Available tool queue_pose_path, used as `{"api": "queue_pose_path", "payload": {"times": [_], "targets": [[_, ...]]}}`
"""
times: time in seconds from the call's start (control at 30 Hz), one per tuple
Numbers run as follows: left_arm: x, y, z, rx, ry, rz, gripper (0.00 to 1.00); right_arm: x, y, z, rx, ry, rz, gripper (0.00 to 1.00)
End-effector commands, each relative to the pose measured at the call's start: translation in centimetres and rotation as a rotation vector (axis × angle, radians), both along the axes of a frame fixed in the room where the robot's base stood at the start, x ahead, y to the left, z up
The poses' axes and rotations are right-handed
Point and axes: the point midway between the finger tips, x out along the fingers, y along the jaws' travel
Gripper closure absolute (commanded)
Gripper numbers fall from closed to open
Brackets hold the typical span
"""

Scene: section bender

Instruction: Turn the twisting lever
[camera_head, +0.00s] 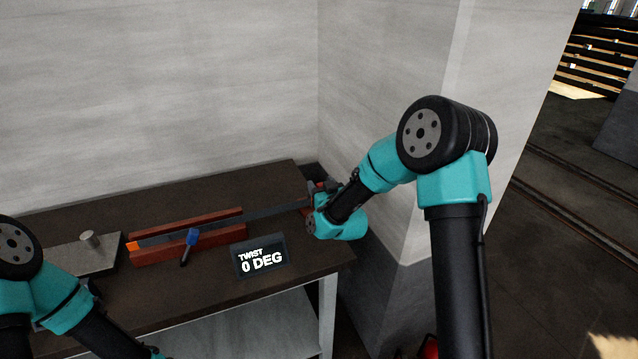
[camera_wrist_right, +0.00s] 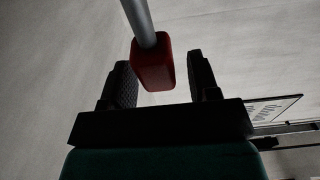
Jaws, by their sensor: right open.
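The twisting lever shows in the right wrist view as a grey rod with a red block grip (camera_wrist_right: 152,64) at its end. My right gripper (camera_wrist_right: 161,74) is open, with one black finger on each side of the red grip. A gap shows between the right finger and the grip; whether the left finger touches it I cannot tell. In the head view my right gripper (camera_head: 316,197) is at the right end of the bench, where the arm hides most of the lever. My left arm is at the lower left, its gripper outside the frame.
A dark bench (camera_head: 205,292) carries a long bar (camera_head: 275,210) between reddish-brown blocks (camera_head: 215,243), a blue-handled clamp (camera_head: 192,237) and a grey plate with a peg (camera_head: 89,239). A display (camera_head: 260,257) reads "TWIST 0 DEG". Grey walls stand close behind and to the right.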

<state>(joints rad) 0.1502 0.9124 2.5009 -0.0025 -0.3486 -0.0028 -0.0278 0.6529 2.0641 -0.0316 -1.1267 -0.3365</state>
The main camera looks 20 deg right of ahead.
Motion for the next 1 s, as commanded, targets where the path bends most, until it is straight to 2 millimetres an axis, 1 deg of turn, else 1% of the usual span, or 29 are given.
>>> {"api": "queue_pose_path", "payload": {"times": [0.03, 0.1, 0.2, 0.5, 1.0], "targets": [[0.0, 0.0, 0.0, 0.0, 0.0, 0.0, 0.45, 0.6, 0.1, -0.1, 0.0, 0.001, 0.0, 0.45], [0.0, 0.0, 0.0, 0.0, 0.0, 0.0, 0.45, 1.2, 0.1, 0.0, 0.0, 0.0, 0.0, 0.45], [0.0, 0.0, 0.0, 0.0, 0.0, 0.0, 0.45, 1.7, 0.1, 0.0, 0.0, 0.0, 0.0, 0.45], [0.0, 0.0, 0.0, 0.0, 0.0, 0.0, 0.45, 1.9, 0.1, 0.0, 0.0, 0.001, 0.0, 0.46], [0.0, 0.0, 0.0, 0.0, 0.0, 0.0, 0.45, 1.8, 0.1, 0.0, 0.0, 0.001, 0.0, 0.94]]}}
